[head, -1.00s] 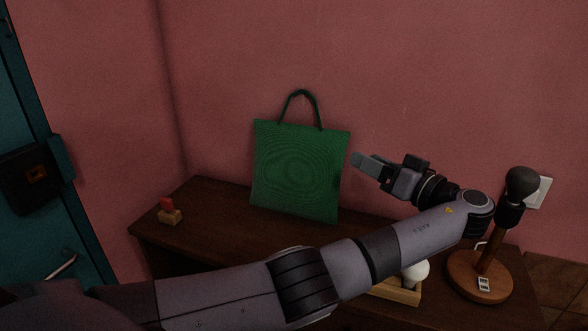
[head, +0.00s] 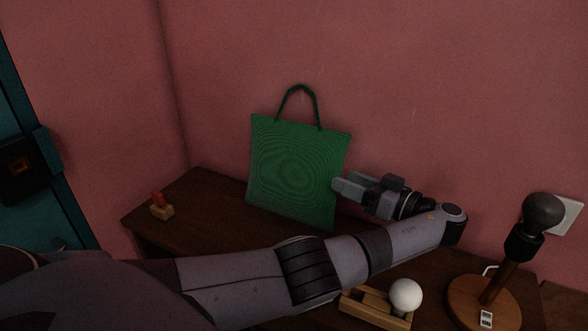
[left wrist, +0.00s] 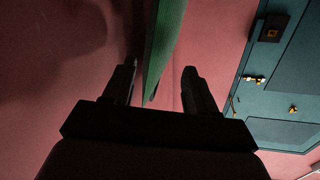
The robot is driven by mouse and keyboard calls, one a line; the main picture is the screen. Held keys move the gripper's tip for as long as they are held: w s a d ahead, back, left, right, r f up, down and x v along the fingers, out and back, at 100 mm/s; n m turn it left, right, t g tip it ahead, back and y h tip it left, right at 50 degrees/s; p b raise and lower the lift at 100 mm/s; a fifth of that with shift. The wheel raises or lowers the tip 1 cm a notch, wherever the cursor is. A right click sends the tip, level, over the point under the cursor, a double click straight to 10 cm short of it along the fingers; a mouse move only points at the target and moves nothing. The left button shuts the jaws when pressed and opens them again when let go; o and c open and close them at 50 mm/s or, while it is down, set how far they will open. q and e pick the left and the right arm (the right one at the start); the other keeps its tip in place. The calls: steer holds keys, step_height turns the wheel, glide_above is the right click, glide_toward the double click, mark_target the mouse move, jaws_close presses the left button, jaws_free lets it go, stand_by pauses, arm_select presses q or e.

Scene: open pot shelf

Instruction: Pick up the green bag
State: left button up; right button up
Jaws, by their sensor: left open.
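The green bag (head: 296,172) stands upright on the dark wooden table against the pink wall, its dark green handle loop up. My left gripper (head: 338,186) is at the bag's right edge in the head view, with its fingers pointing left. In the left wrist view the left gripper (left wrist: 160,85) is open, and the bag (left wrist: 166,45) shows edge-on between the lines of its two fingers. I cannot tell whether the fingers touch the bag. My right gripper is not in view.
The table (head: 190,205) also holds a small red-topped block (head: 161,207) at left, a white ball (head: 405,294) by a wooden tray (head: 360,305), and a lamp-like stand (head: 497,285) at right. A teal door (head: 55,215) is at far left.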

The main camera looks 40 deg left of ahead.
mark_target(331, 172)
arm_select(q)
steer(key=shift+w+a+r+p, duration=0.15)
steer(key=shift+a+p, duration=0.3)
steer(key=shift+a, duration=2.25)
jaws_close()
